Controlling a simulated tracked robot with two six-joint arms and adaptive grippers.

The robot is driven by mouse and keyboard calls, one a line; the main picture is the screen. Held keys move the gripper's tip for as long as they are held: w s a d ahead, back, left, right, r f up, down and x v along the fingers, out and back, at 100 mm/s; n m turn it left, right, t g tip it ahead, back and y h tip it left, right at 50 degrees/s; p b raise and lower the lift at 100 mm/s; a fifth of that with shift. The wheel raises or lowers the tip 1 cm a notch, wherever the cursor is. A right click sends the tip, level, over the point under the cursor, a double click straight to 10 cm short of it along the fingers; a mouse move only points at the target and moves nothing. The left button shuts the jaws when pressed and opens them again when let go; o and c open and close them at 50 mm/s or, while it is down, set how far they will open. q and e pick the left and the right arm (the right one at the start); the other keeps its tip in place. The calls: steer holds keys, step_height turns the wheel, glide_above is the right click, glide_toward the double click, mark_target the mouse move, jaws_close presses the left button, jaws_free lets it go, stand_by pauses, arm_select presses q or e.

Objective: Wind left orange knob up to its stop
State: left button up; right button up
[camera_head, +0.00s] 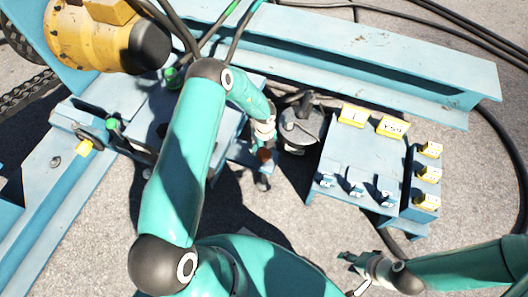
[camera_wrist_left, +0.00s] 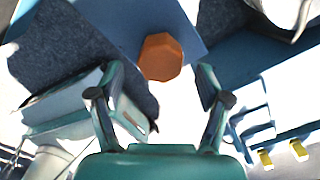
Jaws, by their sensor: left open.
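An orange knob (camera_wrist_left: 160,57) shows in the left wrist view on the edge of a blue panel, just beyond and between the fingertips. My left gripper (camera_wrist_left: 160,76) is open, with one finger on each side of the knob's line and clear space between. In the head view the small orange-brown knob (camera_head: 265,155) sits right below my left gripper (camera_head: 264,135), partly hidden by it. Whether a finger touches the knob I cannot tell. My right gripper (camera_head: 354,272) is at the lower right, its fingers apart and empty.
A blue panel box (camera_head: 365,160) with yellow labels and several small levers stands to the right of the knob. A dark round canister (camera_head: 301,128) is close by. A blue steel beam (camera_head: 370,60) lies behind. Black cables (camera_head: 500,140) curve across the ground at right.

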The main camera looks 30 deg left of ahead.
mark_target(264, 152)
arm_select(q)
step_height(264, 152, up, 9)
stand_by(0.3)
steer(key=shift+f, duration=0.1)
